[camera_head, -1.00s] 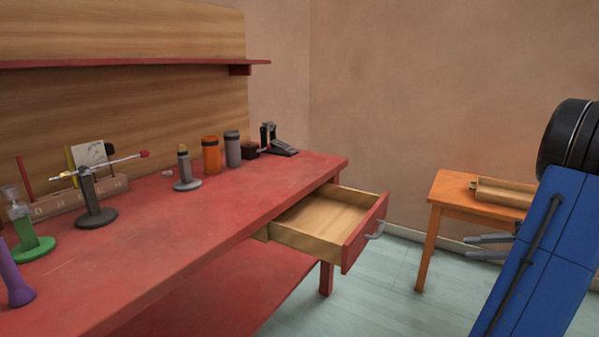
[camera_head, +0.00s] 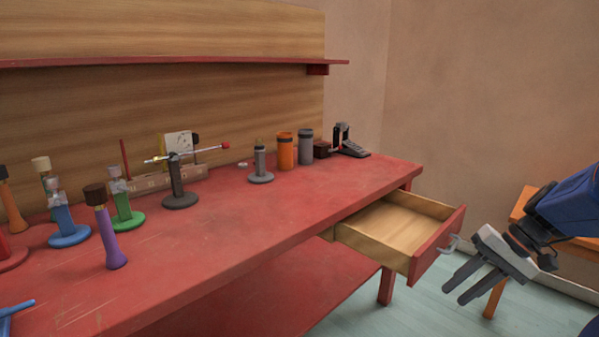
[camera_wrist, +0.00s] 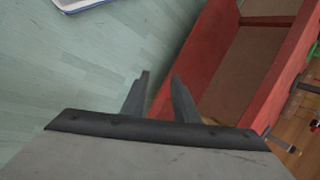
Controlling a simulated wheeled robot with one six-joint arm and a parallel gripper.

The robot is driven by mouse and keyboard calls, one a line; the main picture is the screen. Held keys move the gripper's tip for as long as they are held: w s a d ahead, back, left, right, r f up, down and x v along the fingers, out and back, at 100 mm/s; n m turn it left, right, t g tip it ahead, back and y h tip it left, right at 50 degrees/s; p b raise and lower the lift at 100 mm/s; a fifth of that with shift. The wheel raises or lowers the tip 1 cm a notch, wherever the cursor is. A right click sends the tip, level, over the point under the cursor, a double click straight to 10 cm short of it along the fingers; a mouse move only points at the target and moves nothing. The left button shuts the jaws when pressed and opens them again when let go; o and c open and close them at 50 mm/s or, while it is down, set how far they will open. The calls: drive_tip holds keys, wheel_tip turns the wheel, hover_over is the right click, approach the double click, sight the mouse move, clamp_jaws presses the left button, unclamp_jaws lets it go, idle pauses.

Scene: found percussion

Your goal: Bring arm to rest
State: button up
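My gripper (camera_head: 454,292) is in front of the red workbench (camera_head: 230,235), to the right of its open drawer (camera_head: 395,222) in the head view. Its two dark fingers stand apart with nothing between them, so it is open and empty. The fingers also show in the wrist view (camera_wrist: 160,95), with pale floor and red woodwork beyond. My blue arm comes in from the right edge. The drawer looks empty and has a grey handle (camera_head: 449,244); the gripper appears close to it, but the exact gap cannot be told.
An orange table (camera_head: 515,217) stands behind my arm at the right. On the bench are a purple mallet-like piece (camera_head: 107,232), an orange canister (camera_head: 286,152), a grey canister (camera_head: 305,148) and several stands. Pale floor (camera_wrist: 75,85) lies open beside the bench.

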drive_tip(key=s+a+n+t+h, duration=0.3)
drive_tip(key=s+a+n+h, duration=0.2)
drive_tip(key=s+a, duration=0.5)
drive_tip(key=shift+a+f+h, duration=0.45)
drive_tip(key=shift+a+h, duration=0.25)
drive_tip(key=shift+a, duration=0.45)
idle(0.4)
